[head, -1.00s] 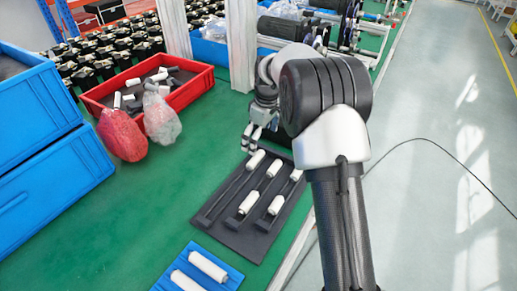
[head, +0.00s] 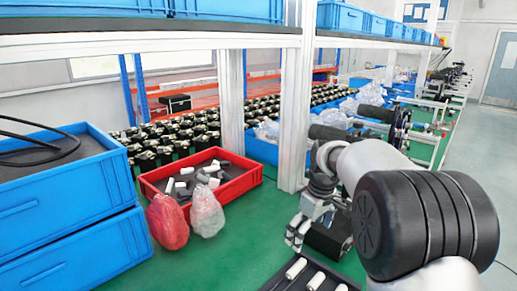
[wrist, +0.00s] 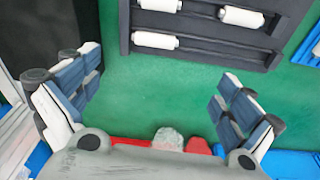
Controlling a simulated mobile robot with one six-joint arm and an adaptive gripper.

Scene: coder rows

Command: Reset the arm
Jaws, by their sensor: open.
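My gripper (head: 293,240) is open, with empty space between its fingers. In the wrist view my gripper (wrist: 155,105) has its two fingers wide apart above the green surface (wrist: 150,85). A dark tray (wrist: 208,38) holding white rollers (wrist: 243,17) lies beyond the fingertips, apart from them. In the head view the dark tray with rollers (head: 297,268) shows at the bottom edge, partly cut off and partly hidden by my arm. My arm fills the lower right.
A red crate (head: 238,188) of white and dark parts stands left of my gripper. Red (head: 167,222) and clear (head: 207,211) bags sit before it. Blue crates (head: 65,255) stand at left. A white post (head: 295,110) and shelf (head: 150,40) rise behind. A black object (head: 328,240) is beside my gripper.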

